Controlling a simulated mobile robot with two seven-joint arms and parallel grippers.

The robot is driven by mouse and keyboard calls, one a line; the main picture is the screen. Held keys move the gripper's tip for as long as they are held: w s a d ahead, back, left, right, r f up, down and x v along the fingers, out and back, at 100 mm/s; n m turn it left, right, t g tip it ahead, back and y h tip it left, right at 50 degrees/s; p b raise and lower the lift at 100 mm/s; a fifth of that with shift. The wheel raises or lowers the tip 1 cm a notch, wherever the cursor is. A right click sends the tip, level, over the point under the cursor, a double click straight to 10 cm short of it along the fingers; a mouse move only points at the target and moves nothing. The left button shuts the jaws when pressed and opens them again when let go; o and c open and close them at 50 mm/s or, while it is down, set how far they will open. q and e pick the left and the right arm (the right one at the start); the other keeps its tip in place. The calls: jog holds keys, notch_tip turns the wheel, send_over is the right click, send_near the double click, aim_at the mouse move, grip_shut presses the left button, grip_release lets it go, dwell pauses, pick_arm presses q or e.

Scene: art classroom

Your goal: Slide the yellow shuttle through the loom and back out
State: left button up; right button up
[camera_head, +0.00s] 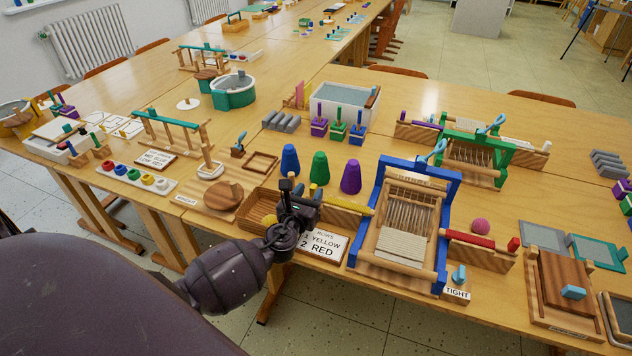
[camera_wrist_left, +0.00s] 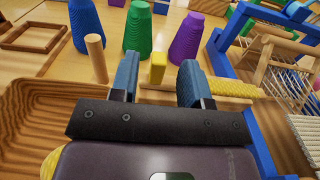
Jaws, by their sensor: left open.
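The yellow shuttle (camera_head: 349,207) lies on a wooden ledge at the left side of the blue-framed loom (camera_head: 447,205). In the left wrist view its yellow bar (camera_wrist_left: 235,89) runs right to the blue loom frame (camera_wrist_left: 221,62), and an upright yellow handle (camera_wrist_left: 157,67) stands at its left end. My left gripper (camera_head: 297,197) is at the shuttle's left end. In the left wrist view its open blue fingers (camera_wrist_left: 158,78) stand either side of the handle; I cannot tell whether they touch it. My right gripper is not in view.
A red shuttle (camera_head: 468,239) lies on the ledge right of the loom. A sign reading "1 yellow, 2 red" (camera_head: 323,246) stands in front of the left ledge. Green (camera_head: 320,168) and purple (camera_head: 351,177) cones stand behind it. A wooden tray (camera_head: 257,203) is beside my gripper.

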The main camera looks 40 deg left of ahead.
pick_arm(q)
jog(key=shift+x, duration=2.5)
grip_shut()
